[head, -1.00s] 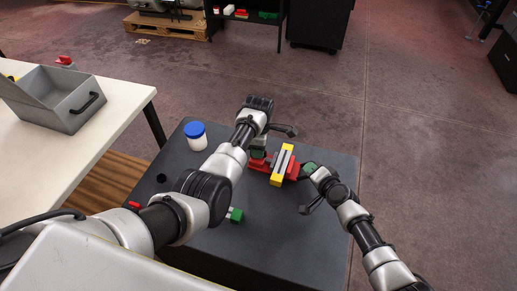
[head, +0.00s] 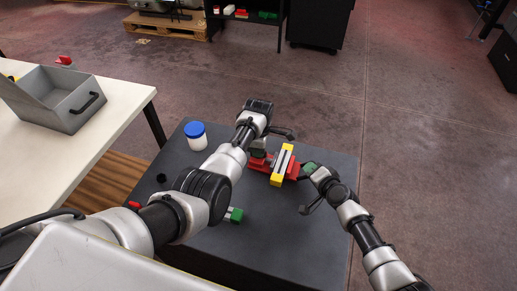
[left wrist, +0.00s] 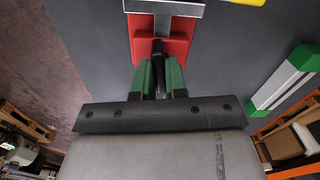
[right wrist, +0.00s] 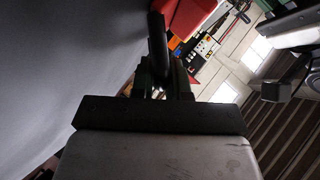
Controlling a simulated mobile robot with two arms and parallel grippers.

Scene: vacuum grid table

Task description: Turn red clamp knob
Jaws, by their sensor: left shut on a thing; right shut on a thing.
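The red clamp (head: 292,169) stands on the dark table, with a yellow-ended grey block (head: 282,164) across its middle. In the left wrist view the red clamp body (left wrist: 177,46) has a black rod-like handle (left wrist: 158,52) coming out towards me. My left gripper (head: 258,153) has its green fingers (left wrist: 160,75) shut around this handle. My right gripper (head: 309,169) is at the clamp's right side. In the right wrist view its fingers (right wrist: 160,72) are shut on another black rod (right wrist: 156,38), next to a red part (right wrist: 194,14). The fingertips are dark and partly hidden there.
A white jar with a blue lid (head: 195,136) stands at the table's back left. A green and grey bar (head: 236,215) lies near my left forearm and shows in the left wrist view (left wrist: 284,78). A white bench with a grey box (head: 60,110) is at the left.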

